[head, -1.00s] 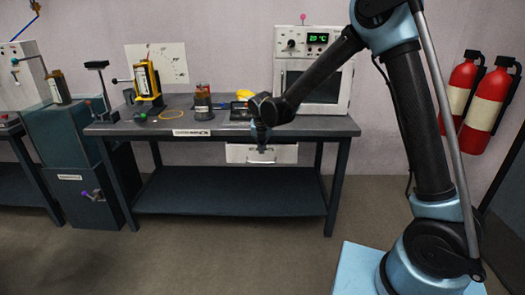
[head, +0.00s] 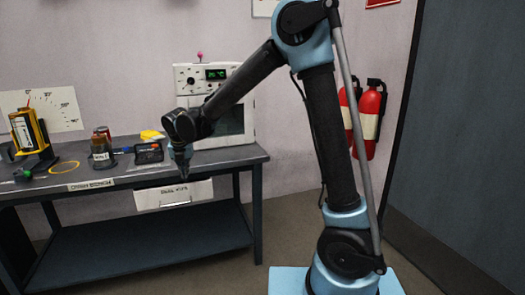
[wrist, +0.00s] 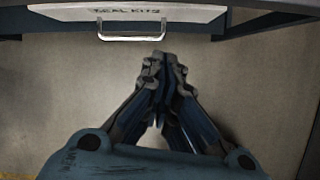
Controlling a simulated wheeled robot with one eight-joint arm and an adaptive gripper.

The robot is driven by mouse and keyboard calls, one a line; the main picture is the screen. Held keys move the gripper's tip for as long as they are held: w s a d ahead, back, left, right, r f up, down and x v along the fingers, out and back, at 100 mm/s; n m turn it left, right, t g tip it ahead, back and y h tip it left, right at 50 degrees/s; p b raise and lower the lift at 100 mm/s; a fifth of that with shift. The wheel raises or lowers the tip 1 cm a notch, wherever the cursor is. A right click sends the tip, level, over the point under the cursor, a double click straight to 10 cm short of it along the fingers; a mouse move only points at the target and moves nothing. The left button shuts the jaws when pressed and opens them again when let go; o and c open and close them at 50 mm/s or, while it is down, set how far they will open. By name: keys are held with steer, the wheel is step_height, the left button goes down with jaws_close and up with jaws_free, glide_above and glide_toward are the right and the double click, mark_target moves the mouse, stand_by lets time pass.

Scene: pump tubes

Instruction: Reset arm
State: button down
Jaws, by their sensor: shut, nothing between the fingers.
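My gripper (head: 184,172) hangs pointing down in front of the workbench's front edge, before the white drawer (head: 172,194). In the wrist view my gripper (wrist: 165,72) is shut and empty, its fingertips together over the bare floor. The drawer (wrist: 130,14) is labelled "SEAL KITS" and shows in the wrist view at the top, with its metal handle (wrist: 132,37). The fingertips appear just below the handle in that picture; I see no contact with it. My arm is bent at the elbow.
The workbench (head: 230,157) carries a yellow device (head: 30,135), a jar (head: 99,152), a small dark tray (head: 149,153) and a white machine with a green display (head: 190,78). Fire extinguishers (head: 370,115) hang on the wall behind my arm. Floor is clear right of the bench.

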steer(key=d+r+m+h, duration=0.1)
steer(key=d+r+m, duration=0.2)
steer(key=d+m, duration=0.75)
steer(key=d+r+m, duration=0.3)
steer(key=d, duration=1.4)
steer(key=s+d+m+g, duration=0.1)
steer(key=s+d+m, duration=0.2)
steer(key=d+m, duration=0.35)
steer(key=s+d+m, duration=0.3)
steer(key=s+d, duration=0.1)
steer(key=d, duration=0.6)
steer(key=s+d+f+m, duration=0.9)
steer(key=s+d+m, duration=0.2)
steer(key=s+m, duration=0.3)
steer(key=shift+s+f+m+g, duration=0.15)
steer(key=shift+s+m+g, duration=0.25)
steer(key=shift+m, duration=0.1)
steer(key=shift+w+a, duration=0.1)
